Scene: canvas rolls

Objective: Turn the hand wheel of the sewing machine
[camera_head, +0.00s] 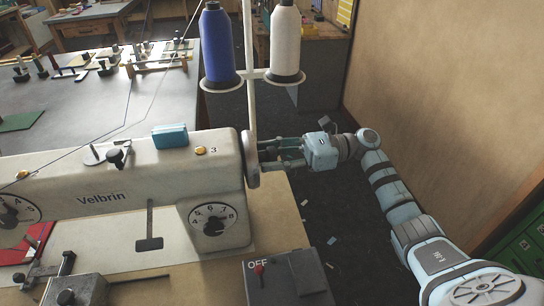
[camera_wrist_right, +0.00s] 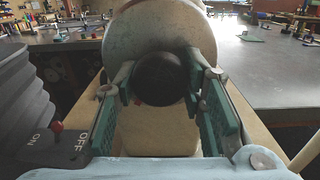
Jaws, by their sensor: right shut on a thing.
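The cream sewing machine (camera_head: 100,185), marked Velbrin, stretches across the left of the head view. Its hand wheel (camera_head: 251,159) is at the right end, seen edge-on there. In the right wrist view the hand wheel (camera_wrist_right: 195,28) is a pale disc, face on, with a round black hub (camera_wrist_right: 159,78). My right gripper (camera_head: 268,157) reaches it from the right. Its green-padded fingers stand on both sides of the hub and are shut on it; the exact contact is partly hidden. My left gripper is not in view.
A grey switch box (camera_head: 287,280) marked OFF, with a red lever, stands in front of the wheel. Blue (camera_head: 216,45) and white (camera_head: 285,42) thread cones stand behind it. A blue block (camera_head: 170,136) lies on the machine. A tan wall (camera_head: 450,90) is at right.

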